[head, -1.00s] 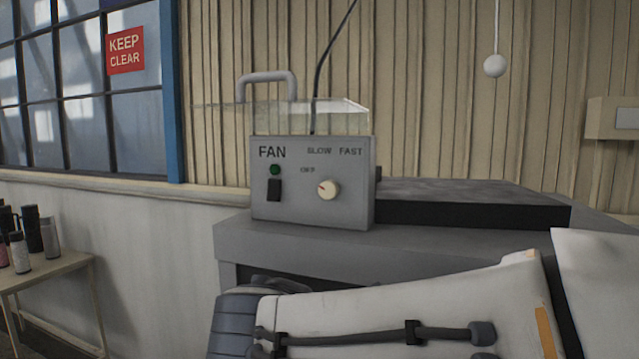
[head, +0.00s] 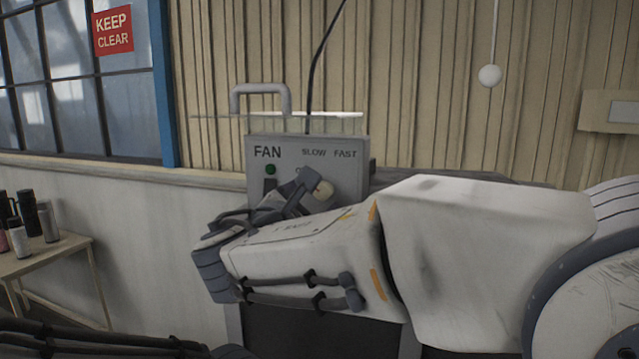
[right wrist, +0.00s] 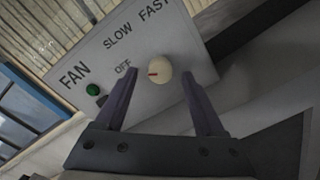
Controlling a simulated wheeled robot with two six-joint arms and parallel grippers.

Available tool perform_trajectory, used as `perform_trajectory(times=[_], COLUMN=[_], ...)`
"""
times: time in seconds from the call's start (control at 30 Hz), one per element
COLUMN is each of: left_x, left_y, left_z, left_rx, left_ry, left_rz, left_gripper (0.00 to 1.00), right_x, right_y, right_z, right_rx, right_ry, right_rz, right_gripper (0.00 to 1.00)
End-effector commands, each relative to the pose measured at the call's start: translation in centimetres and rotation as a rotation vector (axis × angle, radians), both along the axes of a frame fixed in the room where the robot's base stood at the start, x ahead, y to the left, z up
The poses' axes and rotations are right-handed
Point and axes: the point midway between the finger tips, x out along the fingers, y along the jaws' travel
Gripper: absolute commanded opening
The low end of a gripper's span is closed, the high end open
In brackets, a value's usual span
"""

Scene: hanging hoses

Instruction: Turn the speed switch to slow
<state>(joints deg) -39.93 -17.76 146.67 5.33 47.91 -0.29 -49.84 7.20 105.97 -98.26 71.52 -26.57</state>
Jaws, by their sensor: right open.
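The grey fan box (head: 345,145) stands on a cabinet and carries the words FAN, OFF, SLOW and FAST. Its cream round speed switch (right wrist: 160,71) has a red mark on the side toward OFF in the right wrist view. In the head view the switch (head: 324,190) shows just beyond my right gripper (head: 312,183). In the right wrist view my right gripper (right wrist: 160,80) is open, with the switch showing between its two fingertips. I cannot tell whether they touch it. My left gripper is not in view.
A green light (head: 270,169) and a dark rocker switch (head: 270,186) sit left on the panel. A clear cover with a grey handle (head: 260,90) is raised above the box. A white ball (head: 490,76) hangs at right. Bottles stand on a side table (head: 60,250) at left.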

Motion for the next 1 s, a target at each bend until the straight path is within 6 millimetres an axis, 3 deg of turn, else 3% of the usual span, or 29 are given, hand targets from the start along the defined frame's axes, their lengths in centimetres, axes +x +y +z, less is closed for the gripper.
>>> perform_trajectory(times=[0.13,0.43,0.6,0.63,0.87,1.0], left_x=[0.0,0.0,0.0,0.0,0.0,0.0], left_y=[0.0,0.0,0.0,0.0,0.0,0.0], left_z=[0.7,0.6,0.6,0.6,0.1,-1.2], left_rx=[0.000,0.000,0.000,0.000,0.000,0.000], left_ry=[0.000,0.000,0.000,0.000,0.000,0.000], left_rz=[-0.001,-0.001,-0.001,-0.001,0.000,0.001], left_gripper=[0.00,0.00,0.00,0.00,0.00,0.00], right_x=[1.0,1.2,1.2,1.2,1.2,1.2], right_y=[-0.4,-0.4,-0.4,-0.4,-0.5,-0.5], right_z=[0.1,-0.1,0.0,0.0,-0.2,-0.5], right_rx=[-0.001,0.001,0.001,0.001,0.013,0.056], right_ry=[0.000,0.000,0.000,0.000,-0.004,-0.019], right_rz=[-0.001,0.001,0.001,0.001,0.001,0.000], right_gripper=[0.71,0.71,0.06,0.00,0.00,0.00])
